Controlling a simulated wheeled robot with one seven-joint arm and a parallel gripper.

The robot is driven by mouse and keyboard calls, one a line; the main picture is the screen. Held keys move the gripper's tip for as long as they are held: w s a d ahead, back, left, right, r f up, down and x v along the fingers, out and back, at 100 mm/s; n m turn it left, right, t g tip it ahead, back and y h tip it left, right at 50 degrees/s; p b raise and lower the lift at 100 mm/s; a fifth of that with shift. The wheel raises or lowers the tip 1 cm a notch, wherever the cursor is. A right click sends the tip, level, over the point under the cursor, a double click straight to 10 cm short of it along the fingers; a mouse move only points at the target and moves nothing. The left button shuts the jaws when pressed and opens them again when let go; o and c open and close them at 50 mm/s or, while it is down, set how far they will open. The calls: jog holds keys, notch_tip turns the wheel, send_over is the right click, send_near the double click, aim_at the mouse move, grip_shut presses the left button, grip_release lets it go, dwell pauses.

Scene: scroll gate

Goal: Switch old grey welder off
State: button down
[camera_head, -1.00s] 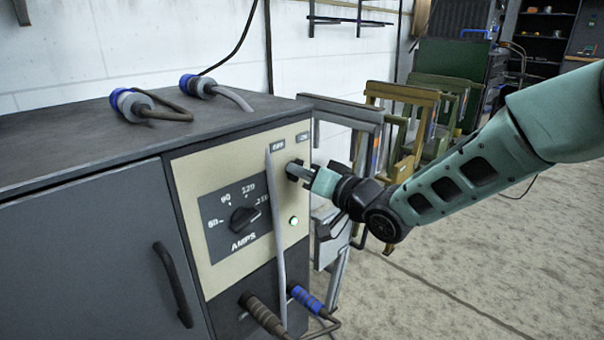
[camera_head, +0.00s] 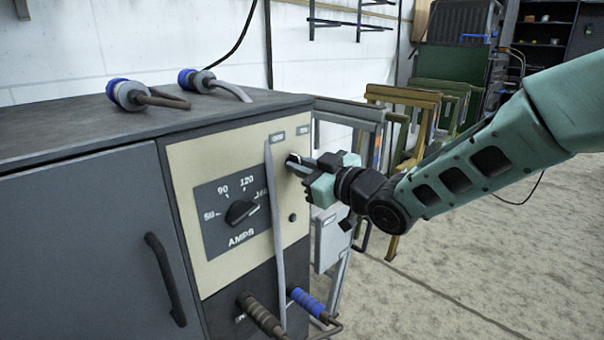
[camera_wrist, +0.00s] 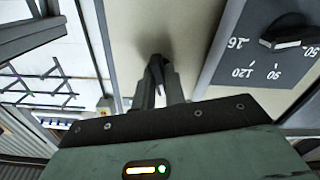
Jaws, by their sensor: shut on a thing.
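The grey welder (camera_head: 85,230) stands at the left with a cream front panel (camera_head: 187,165). Its black rotary switch (camera_head: 292,159) is near the panel's top right, below two small label plates. My gripper (camera_head: 303,168) reaches it from the right and is shut on the switch. The wrist view shows the fingers (camera_wrist: 158,88) closed around the dark switch (camera_wrist: 157,62), which they partly hide. The small lamp (camera_head: 292,217) below the switch is dark. The black amps dial (camera_head: 241,212) sits left of the switch; it also shows in the wrist view (camera_wrist: 288,38).
A grey cable (camera_head: 276,220) hangs down the panel, close left of the switch. Two blue-ended plugs (camera_head: 125,93) lie on top. Brown and blue cable connectors (camera_head: 306,300) stick out below. Metal frames (camera_head: 405,120) stand behind my gripper. The floor at right is clear.

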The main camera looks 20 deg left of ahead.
jog(key=shift+f+n+b, duration=0.1)
jog(key=shift+n+b, duration=1.15)
jog(key=shift+n, duration=1.05)
jog(key=c, duration=1.5)
grip_release()
jog(key=shift+o, duration=0.2)
jog(key=p+v, duration=0.3)
jog(key=v, duration=1.4)
jog(key=shift+d+p, duration=0.25)
jog(key=shift+p, duration=0.05)
jog(key=shift+s, duration=0.15)
